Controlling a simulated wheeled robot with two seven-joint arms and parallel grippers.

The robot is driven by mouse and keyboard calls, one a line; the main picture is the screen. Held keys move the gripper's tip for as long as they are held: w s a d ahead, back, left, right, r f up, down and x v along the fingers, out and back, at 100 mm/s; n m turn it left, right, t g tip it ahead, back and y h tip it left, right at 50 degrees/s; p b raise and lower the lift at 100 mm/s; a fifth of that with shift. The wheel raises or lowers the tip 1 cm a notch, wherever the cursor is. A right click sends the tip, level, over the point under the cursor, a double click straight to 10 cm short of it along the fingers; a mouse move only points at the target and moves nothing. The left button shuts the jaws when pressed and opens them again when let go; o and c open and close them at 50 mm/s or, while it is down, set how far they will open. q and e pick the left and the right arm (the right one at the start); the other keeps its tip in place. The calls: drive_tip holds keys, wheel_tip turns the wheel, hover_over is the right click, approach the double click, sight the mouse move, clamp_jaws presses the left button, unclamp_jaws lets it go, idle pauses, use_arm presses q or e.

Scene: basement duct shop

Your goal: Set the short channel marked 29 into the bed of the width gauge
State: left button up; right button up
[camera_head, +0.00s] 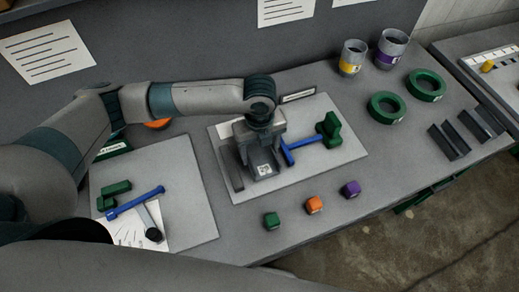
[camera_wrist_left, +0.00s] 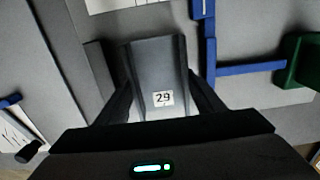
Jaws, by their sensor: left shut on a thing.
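The short channel marked 29 (camera_head: 263,168) is grey, with a white label facing up. My left gripper (camera_head: 259,148) is shut on it, and in the left wrist view the channel (camera_wrist_left: 152,62) lies between the two fingers. The width gauge is on a pale board (camera_head: 345,155), with a dark fence (camera_head: 231,168) left of the channel and a blue slide (camera_head: 308,144) with a green block (camera_head: 329,130) to the right. The channel is over the bed between fence and blue slide; I cannot tell whether it touches the bed. My right gripper is not in view.
A left board holds a blue tool (camera_head: 134,203), green pieces and a black-ended tool. Two green rings (camera_head: 388,107), two cups (camera_head: 352,58) and dark channels (camera_head: 449,139) are at the right.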

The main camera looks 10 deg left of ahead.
sight(259, 158)
use_arm(q)
drive_tip(key=shift+f, duration=0.2)
drive_tip(key=o, duration=1.2)
drive_tip(key=shift+r+b, duration=0.3)
drive_tip(key=shift+r, duration=0.6)
wheel_tip(259, 158, up, 16)
drive_tip(key=b, duration=0.3)
drive_tip(key=shift+f, duration=0.15)
drive_tip(key=shift+f, duration=0.1)
